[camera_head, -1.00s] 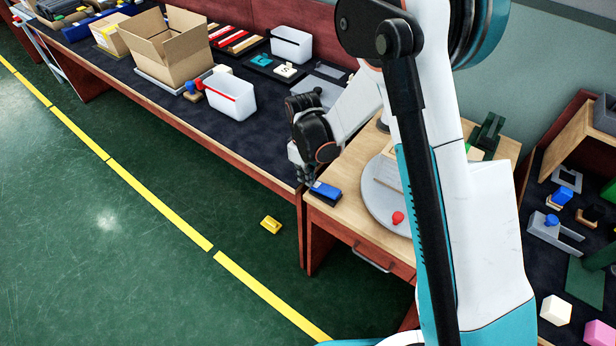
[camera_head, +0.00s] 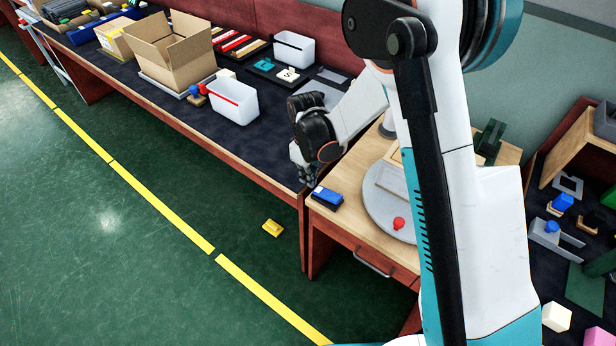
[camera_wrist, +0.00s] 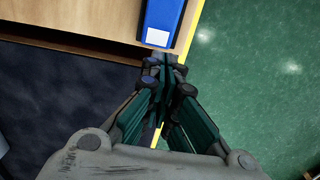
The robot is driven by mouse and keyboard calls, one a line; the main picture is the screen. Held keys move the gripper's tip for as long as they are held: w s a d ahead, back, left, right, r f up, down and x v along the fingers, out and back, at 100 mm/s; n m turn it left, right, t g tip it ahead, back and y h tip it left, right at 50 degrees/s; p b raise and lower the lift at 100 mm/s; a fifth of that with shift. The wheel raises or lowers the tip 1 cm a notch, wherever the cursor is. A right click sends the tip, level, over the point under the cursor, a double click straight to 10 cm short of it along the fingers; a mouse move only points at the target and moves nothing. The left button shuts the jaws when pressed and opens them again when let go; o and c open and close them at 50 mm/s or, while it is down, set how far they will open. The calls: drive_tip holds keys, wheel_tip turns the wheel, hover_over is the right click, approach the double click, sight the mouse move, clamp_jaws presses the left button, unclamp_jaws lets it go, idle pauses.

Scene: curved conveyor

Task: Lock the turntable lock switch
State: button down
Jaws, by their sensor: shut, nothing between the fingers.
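The lock switch (camera_head: 327,197), a blue block with a white patch on a dark base, sits on the wooden table near its front left corner. It also shows at the top of the wrist view (camera_wrist: 164,18). The round grey turntable (camera_head: 377,212) lies to its right, with a red knob (camera_head: 399,223) on its front edge, partly hidden by my arm. My gripper (camera_head: 305,178) is shut and empty, just left of and behind the switch, apart from it. In the wrist view its closed fingertips (camera_wrist: 163,68) point toward the switch's near end.
A dark-topped bench (camera_head: 215,135) with a white bin (camera_head: 232,101) and a cardboard box (camera_head: 172,52) adjoins the table on the left. A yellow piece (camera_head: 272,228) lies on the green floor. A shelf of parts (camera_head: 570,210) stands at right.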

wheel_tip(320, 180, up, 14)
drive_tip(key=w+a+p, duration=0.1)
drive_tip(key=a+p, duration=0.1)
drive_tip(key=p, duration=0.3)
drive_tip(key=shift+w+a+f, duration=0.15)
drive_tip(key=shift+w+f, duration=0.1)
drive_tip(key=shift+w, duration=0.15)
drive_tip(key=s+d+r+m+t, duration=0.3)
drive_tip(key=d+r+m, duration=0.1)
drive_tip(key=d+r, duration=1)
drive_tip(key=s+d+r+m+t, duration=0.2)
drive_tip(key=s+d+m, duration=0.1)
drive_tip(key=s, duration=0.7)
drive_tip(key=s+d+r+m+t, duration=0.2)
drive_tip(key=s+d+m, duration=0.1)
drive_tip(key=s, duration=0.7)
drive_tip(key=shift+s+d+r, duration=0.25)
drive_tip(key=shift+d+r, duration=0.15)
drive_tip(key=shift+d, duration=0.15)
